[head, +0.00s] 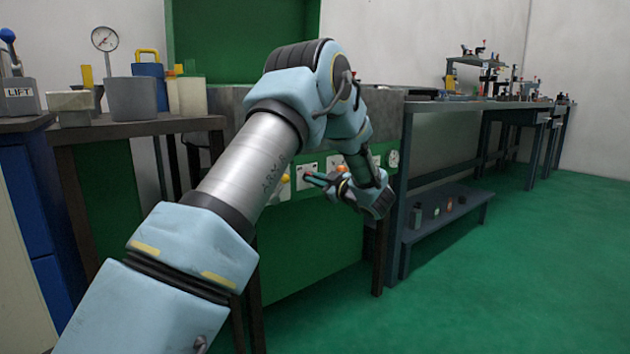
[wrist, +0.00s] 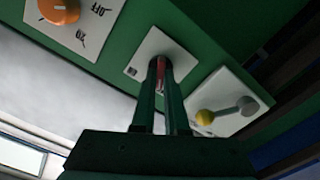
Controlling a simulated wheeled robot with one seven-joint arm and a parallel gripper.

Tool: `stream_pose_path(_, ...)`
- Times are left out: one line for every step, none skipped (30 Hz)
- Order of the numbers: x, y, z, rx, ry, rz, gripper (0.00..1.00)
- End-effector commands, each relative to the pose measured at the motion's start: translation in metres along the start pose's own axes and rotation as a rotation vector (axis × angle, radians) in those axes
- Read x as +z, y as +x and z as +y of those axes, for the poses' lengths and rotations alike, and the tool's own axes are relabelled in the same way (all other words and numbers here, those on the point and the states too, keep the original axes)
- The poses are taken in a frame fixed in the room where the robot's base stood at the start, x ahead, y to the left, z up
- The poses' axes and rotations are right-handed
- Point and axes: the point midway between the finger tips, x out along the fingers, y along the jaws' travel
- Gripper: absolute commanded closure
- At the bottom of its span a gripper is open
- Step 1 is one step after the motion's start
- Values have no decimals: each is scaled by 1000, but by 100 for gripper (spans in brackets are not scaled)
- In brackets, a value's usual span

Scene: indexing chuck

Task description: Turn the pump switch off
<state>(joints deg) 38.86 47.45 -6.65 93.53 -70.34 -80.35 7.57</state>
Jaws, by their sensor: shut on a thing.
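My gripper (wrist: 160,68) reaches to the front of a green machine panel. Its two dark fingers are close together around a narrow red switch lever (wrist: 161,72), mostly hidden between them. The lever stands on a white plate (wrist: 146,50) with a small dark mark; no readable label shows, so I cannot tell its setting. In the head view my gripper (head: 309,178) meets the panel from the right, and the red part (head: 306,175) shows at its fingertips.
An orange knob (wrist: 59,10) on a plate lettered OFF and ON is beside the lever. A yellow-balled lever (wrist: 206,117) is on the other side. A grey workbench (head: 450,103) with a low shelf stands right of the panel. Green floor (head: 520,260) is clear at the right.

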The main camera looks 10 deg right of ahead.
Motion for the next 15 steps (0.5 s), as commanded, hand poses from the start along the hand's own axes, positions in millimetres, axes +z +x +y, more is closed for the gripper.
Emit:
stream_pose_path(1, -1, 0, -1, -1, -2, 100)
stream_pose_path(1, -1, 0, -1, -1, -2, 100)
stream_pose_path(1, -1, 0, -1, 0, -2, 100)
stream_pose_path(1, -1, 0, -1, 0, -2, 100)
stream_pose_path(1, -1, 0, -1, 0, -2, 100)
stream_pose_path(1, -1, -1, -1, 0, -2, 100)
stream_pose_path(1, -1, -1, -1, 0, -2, 100)
stream_pose_path(1, -1, -1, -1, 0, -2, 85)
stream_pose_path(1, -1, 0, -1, 0, -2, 81)
stream_pose_path(1, -1, 0, -1, 0, -1, 78)
stream_pose_path(1, -1, 0, -1, 0, -1, 74)
stream_pose_path(1, 0, 0, -1, 0, -1, 70)
stream_pose_path(1, 0, 0, -1, 0, -1, 66)
stream_pose_path(0, 0, 0, -1, 0, -1, 63)
stream_pose_path(0, 0, 0, -1, 0, -1, 59)
